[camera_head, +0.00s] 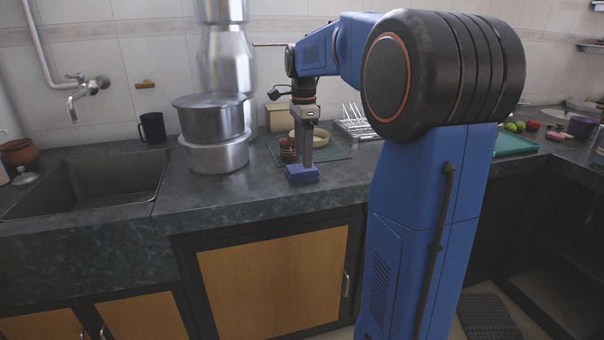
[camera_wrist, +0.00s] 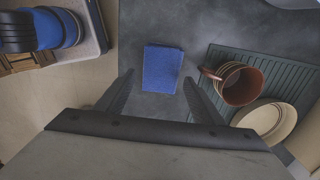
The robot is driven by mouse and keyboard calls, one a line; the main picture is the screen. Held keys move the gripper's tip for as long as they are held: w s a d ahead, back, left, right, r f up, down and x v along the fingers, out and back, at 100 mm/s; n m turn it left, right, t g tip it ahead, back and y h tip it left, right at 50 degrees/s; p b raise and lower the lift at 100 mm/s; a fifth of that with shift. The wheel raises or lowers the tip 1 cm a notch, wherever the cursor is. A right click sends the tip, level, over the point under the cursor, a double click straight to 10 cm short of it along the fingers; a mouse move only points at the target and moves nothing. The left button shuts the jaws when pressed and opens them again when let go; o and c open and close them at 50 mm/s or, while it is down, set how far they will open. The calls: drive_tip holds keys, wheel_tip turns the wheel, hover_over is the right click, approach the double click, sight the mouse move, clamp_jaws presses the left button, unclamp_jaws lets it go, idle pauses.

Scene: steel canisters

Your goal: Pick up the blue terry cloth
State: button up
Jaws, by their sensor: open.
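The blue terry cloth (camera_wrist: 162,69) lies folded into a small rectangle on the dark stone counter in the wrist view. It also shows in the head view (camera_head: 302,174) near the counter's front edge, below my gripper (camera_head: 304,150). In the wrist view my gripper (camera_wrist: 158,95) is open, with one finger on each side of the cloth's near end. Nothing is between the fingers that I can see held. How far the fingertips are above the cloth I cannot tell.
A brown mug (camera_wrist: 241,84) and a cream plate (camera_wrist: 264,121) sit on a ribbed green mat (camera_wrist: 226,55) right of the cloth. Stacked steel pots (camera_head: 217,157) and a sink (camera_head: 90,185) are on the left. A dish rack (camera_head: 357,128) stands behind.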

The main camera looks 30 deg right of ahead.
sight(302, 172)
drive_tip(key=f, duration=0.5)
drive_tip(key=shift+w+a, duration=0.1)
drive_tip(key=shift+w, duration=0.1)
drive_tip(key=c, duration=0.8)
drive_tip(key=shift+r, duration=0.1)
